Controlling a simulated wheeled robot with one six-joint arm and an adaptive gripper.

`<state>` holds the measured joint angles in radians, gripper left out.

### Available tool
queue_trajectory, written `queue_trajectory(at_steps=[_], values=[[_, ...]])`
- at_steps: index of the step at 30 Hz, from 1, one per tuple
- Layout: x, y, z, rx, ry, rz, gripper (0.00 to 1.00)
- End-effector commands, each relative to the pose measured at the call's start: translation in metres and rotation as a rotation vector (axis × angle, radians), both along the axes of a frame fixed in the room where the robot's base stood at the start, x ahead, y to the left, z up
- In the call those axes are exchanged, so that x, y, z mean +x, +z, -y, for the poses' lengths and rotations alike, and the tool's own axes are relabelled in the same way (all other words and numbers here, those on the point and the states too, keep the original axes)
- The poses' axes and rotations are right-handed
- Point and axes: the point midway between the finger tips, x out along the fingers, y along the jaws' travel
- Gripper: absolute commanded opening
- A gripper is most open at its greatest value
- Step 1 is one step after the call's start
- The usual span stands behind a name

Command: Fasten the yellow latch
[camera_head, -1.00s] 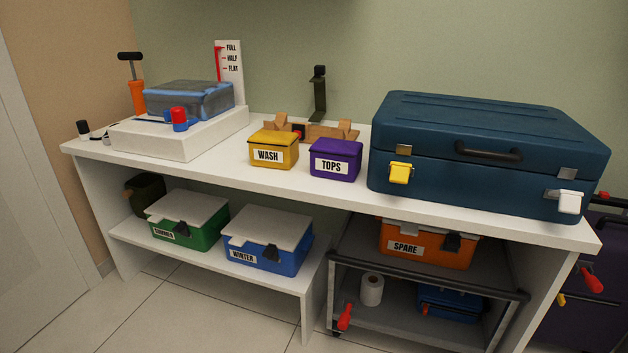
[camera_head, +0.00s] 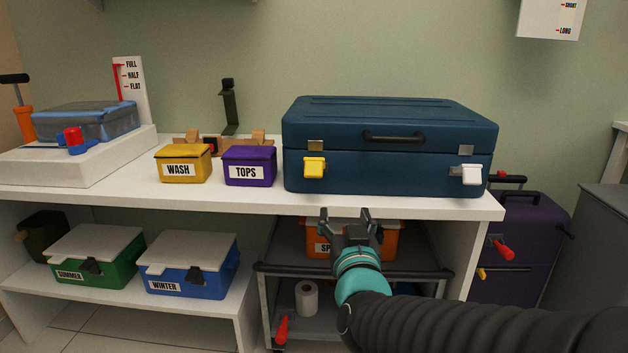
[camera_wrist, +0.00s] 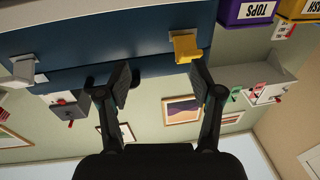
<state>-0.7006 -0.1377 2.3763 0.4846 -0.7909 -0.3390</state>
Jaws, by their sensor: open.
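The yellow latch (camera_head: 314,168) is on the front left of the closed dark blue suitcase (camera_head: 390,125), which lies on the white bench. A white latch (camera_head: 467,174) is on the suitcase's front right. My gripper (camera_head: 345,214) is open and empty, in front of the bench edge, below and slightly right of the yellow latch. In the wrist view, which looks inverted, the yellow latch (camera_wrist: 186,46) is beyond the right fingertip, and my gripper (camera_wrist: 160,80) touches nothing I can make out.
Yellow WASH (camera_head: 182,165) and purple TOPS (camera_head: 249,166) boxes stand left of the suitcase. An orange box (camera_head: 392,243) and a cart rail (camera_head: 430,275) are below the bench behind my arm. A purple suitcase (camera_head: 520,245) stands right of the bench.

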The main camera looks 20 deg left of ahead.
Motion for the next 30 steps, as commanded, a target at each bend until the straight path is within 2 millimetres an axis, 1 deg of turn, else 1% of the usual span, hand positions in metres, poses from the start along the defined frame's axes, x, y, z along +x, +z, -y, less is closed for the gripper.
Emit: queue_trajectory(at_steps=[1,3,6,9,12,16,20,30], values=[[-0.003,-0.007,-0.017,0.009,-0.006,0.049,0.66],[-0.007,-0.007,-0.031,0.026,-0.033,0.12,0.66],[-0.016,-0.007,-0.045,0.043,-0.07,0.207,0.66],[-0.025,-0.008,-0.054,0.054,-0.1,0.271,0.66],[-0.031,-0.007,-0.059,0.06,-0.122,0.31,0.66],[-0.03,-0.004,-0.061,0.065,-0.135,0.33,0.66],[-0.018,0.002,-0.063,0.066,-0.137,0.332,0.66],[0.038,0.026,-0.076,0.064,-0.137,0.331,0.66]])
